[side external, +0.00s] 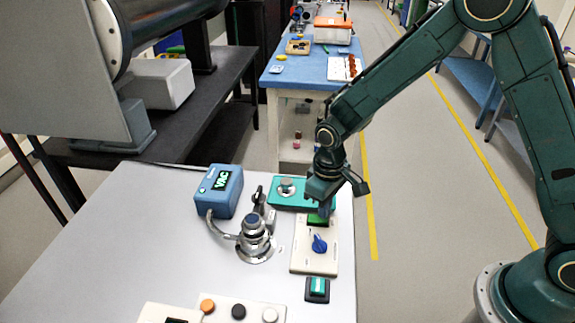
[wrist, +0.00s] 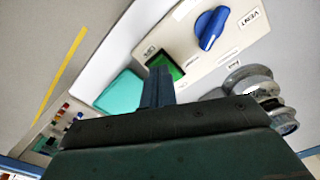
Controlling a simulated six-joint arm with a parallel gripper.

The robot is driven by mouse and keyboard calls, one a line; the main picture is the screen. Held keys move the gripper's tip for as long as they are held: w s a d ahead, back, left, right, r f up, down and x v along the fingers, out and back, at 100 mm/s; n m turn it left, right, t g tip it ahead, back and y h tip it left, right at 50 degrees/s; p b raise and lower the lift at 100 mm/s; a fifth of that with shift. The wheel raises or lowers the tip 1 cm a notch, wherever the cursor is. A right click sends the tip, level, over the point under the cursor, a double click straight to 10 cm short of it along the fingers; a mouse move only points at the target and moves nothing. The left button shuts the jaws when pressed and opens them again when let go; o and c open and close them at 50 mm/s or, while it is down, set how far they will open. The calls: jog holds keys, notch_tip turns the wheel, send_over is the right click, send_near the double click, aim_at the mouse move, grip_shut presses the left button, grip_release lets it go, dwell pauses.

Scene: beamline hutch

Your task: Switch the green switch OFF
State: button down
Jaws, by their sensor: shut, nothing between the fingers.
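The green switch (side external: 317,219) is a green rocker on a cream panel (side external: 302,255), at the panel's far end beyond a blue knob (side external: 320,244). In the wrist view the green switch (wrist: 167,66) is partly hidden by my fingers, with a small label beside it that I cannot read clearly. My gripper (side external: 324,208) is shut and empty, pointing down at the switch. In the wrist view the fingertips of my gripper (wrist: 158,72) overlap the switch's edge; I cannot tell whether they touch it.
A teal box (side external: 288,205) lies just behind the panel. A metal valve fitting (side external: 255,240) and a blue VAC box (side external: 219,190) stand to the left. A second, teal-green switch in a black frame (side external: 317,288) lies in front. The grey table's left side is clear.

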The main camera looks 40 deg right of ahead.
jog(key=shift+f, duration=0.5)
dwell(0.4)
jog(key=shift+r, duration=3.45)
jog(key=shift+r, duration=0.1)
jog(key=s+d+r+t, duration=0.1)
jog(key=s+d+r, duration=0.15)
jog(key=r, duration=0.25)
jog(key=s+d+r+m+t, duration=0.1)
jog(key=s+d+r, duration=0.1)
jog(key=s+r, duration=0.25)
jog(key=s+d+r+t, duration=0.1)
jog(key=s+d+r, duration=0.1)
jog(key=r, duration=0.3)
jog(key=s+d+r+m+t, duration=0.1)
jog(key=s+r, duration=0.1)
jog(key=s, duration=0.5)
jog(key=s+d+r+m+t, duration=0.1)
jog(key=s+d+r, duration=0.1)
jog(key=s, duration=0.4)
jog(key=shift+s+d+r+t, duration=0.3)
jog(key=shift+s+r, duration=0.05)
jog(key=shift+r, duration=0.05)
